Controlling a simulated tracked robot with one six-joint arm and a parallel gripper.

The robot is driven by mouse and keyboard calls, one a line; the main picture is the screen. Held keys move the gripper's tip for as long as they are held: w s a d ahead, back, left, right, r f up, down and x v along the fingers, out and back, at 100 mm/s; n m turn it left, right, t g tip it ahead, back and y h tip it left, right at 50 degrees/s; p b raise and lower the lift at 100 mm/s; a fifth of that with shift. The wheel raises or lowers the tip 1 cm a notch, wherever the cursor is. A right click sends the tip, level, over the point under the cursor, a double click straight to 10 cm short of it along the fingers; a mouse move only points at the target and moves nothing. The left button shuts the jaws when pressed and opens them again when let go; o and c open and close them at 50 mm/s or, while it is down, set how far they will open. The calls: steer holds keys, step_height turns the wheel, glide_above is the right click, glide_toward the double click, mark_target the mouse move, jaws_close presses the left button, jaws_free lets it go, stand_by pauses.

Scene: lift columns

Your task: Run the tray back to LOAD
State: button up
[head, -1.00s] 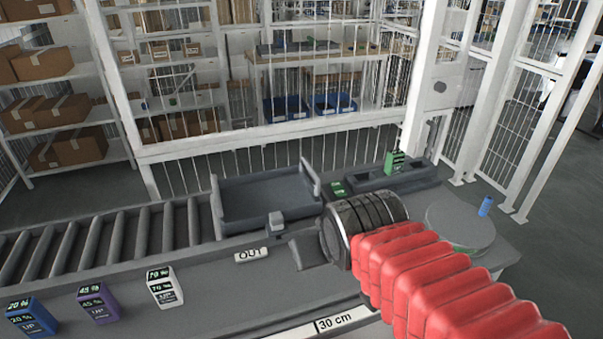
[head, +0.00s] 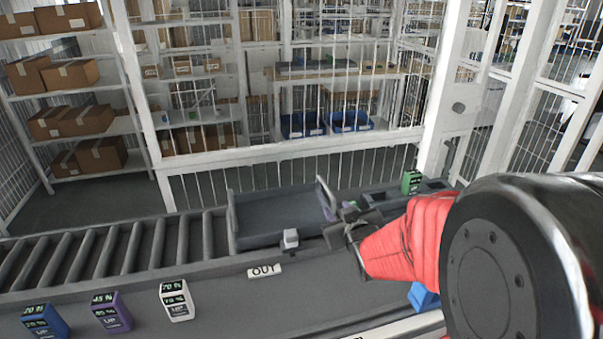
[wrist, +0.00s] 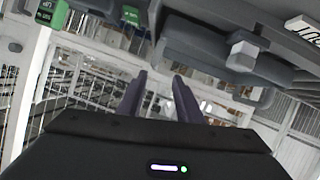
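The dark grey tray (head: 275,212) stands at the right end of the roller conveyor, behind the OUT label (head: 265,271). My gripper (head: 340,210) is at the tray's right end, close to its upright end wall. The head view does not show whether they touch. In the wrist view, the two dark purple fingers (wrist: 160,88) stand apart with nothing between them. The tray's grey side (wrist: 200,45) lies beyond and to the right of them. A LOAD label is not in view.
A small light grey block (head: 290,238) stands at the tray's front edge. Blue (head: 45,321), purple (head: 111,312) and white (head: 176,301) UP blocks stand front left. A green block (head: 411,182) is at back right. The rollers (head: 125,247) left of the tray are empty.

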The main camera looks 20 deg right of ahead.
mark_target(326, 185)
steer(key=shift+w+d+f+n+t+y, duration=0.15)
steer(key=shift+w+d+f+t+y, duration=0.1)
steer(key=shift+w+d+f+t, duration=0.35)
steer(key=shift+w+d+f+n+t+y, duration=0.1)
steer(key=shift+w+d+f+t+y, duration=0.15)
steer(key=shift+f+t, duration=0.55)
steer(key=shift+w+d+f+n+t+y, duration=0.15)
steer(key=shift+w+d+f+t+y, duration=0.25)
steer(key=shift+f+t, duration=0.3)
steer(key=shift+r, duration=0.1)
steer(key=w, duration=1.3)
steer(key=shift+w, duration=0.4)
steer(key=shift+c, duration=0.4)
jaws_close()
steer(key=shift+d, duration=0.1)
